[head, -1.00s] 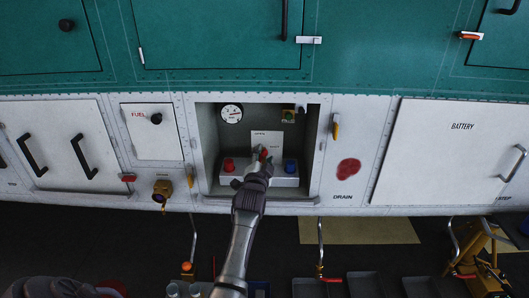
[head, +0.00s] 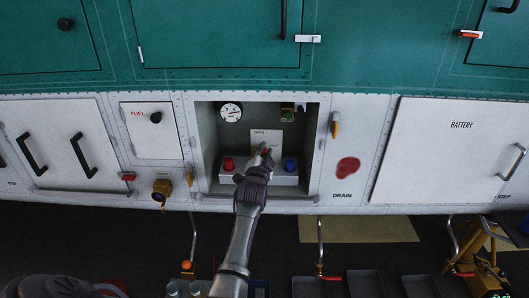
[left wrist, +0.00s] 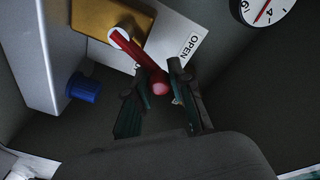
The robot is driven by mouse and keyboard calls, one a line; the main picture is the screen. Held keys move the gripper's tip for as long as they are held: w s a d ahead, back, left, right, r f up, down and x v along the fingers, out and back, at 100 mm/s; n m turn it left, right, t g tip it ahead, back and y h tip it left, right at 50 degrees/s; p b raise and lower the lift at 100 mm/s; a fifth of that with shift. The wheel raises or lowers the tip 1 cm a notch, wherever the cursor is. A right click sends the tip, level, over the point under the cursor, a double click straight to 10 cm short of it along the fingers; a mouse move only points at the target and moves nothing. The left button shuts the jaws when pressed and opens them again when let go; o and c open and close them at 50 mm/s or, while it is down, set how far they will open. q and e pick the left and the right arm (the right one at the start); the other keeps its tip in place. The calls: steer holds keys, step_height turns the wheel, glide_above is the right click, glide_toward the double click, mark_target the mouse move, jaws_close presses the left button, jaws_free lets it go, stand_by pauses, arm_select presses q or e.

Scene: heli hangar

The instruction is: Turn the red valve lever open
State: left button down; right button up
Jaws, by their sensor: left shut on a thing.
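The red valve lever (left wrist: 140,56) shows in the left wrist view, slanting from its pivot on a brass-coloured body (left wrist: 112,22) to its rounded end. My left gripper (left wrist: 157,82) is shut on the lever near that end, with a finger on each side. In the head view my left gripper (head: 265,154) reaches into the open recess and hides most of the lever. A white placard marked OPEN (left wrist: 186,42) lies behind the lever; it also shows in the head view (head: 265,137). My right gripper is not in view.
A red knob (head: 228,164) and a blue knob (head: 291,165) flank my gripper on a white ledge. A round gauge (head: 231,113) and a green button (head: 288,115) are higher in the recess. The recess side walls stand close on both sides.

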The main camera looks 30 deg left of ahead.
arm_select(q)
steer(key=n, duration=0.1)
steer(key=a+n, duration=0.1)
steer(key=n, duration=0.1)
steer(key=s+n, duration=0.1)
steer(key=shift+a+r+n, duration=0.15)
steer(key=shift+a+n, duration=0.15)
steer(key=shift+a, duration=0.1)
steer(key=c, duration=1)
jaws_free()
steer(key=shift+s+a, duration=0.1)
steer(key=shift+s, duration=0.05)
steer(key=v, duration=1.2)
steer(key=shift+f, duration=0.25)
